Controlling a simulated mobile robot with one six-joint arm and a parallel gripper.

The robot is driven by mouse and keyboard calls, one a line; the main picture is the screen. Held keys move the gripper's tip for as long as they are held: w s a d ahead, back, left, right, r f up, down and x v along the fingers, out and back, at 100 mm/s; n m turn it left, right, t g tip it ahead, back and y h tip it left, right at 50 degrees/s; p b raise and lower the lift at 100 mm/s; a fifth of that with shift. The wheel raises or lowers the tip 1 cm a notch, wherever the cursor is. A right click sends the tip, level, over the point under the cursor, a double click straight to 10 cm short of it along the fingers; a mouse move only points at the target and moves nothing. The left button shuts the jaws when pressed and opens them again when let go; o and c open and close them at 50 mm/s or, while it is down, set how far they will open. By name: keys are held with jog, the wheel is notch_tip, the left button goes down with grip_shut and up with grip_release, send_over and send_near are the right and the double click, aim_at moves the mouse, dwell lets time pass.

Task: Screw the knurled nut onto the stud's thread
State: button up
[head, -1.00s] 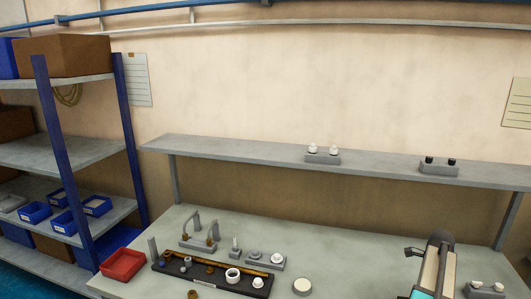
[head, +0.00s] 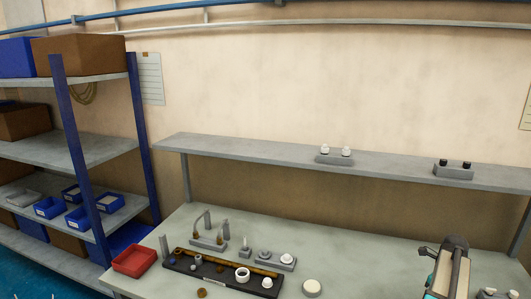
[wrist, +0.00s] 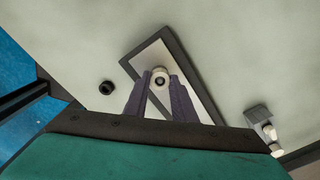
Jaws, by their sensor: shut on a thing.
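In the wrist view my gripper (wrist: 160,88) points down at the table with its two dark fingers shut on a small pale round piece (wrist: 160,75) with a dark centre. Whether it is knurled is too small to tell. It shows against a light, dark-edged rectangular surface (wrist: 196,88); I cannot tell whether it touches it. The stud is not clearly seen. In the head view an upright pin (head: 245,243) stands on a small grey block. A brass-brown round piece (head: 201,293) lies near the front of the table. My gripper is not clear in the head view.
A black tray (head: 213,281) holds several parts beside a red bin (head: 134,261). A dark round piece (wrist: 106,87) lies left of my fingers. A grey block (wrist: 257,115) with white knobs is at right. A shelf (head: 250,151) spans the back. Clear table lies in the middle.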

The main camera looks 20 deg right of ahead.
jog(key=shift+m, duration=1.5)
jog(key=o, duration=0.7)
jog(key=shift+c, duration=0.2)
jog(key=shift+r, duration=0.1)
jog(key=shift+r+p, duration=0.8)
jog(key=shift+r, duration=0.6)
jog(key=shift+o, duration=0.3)
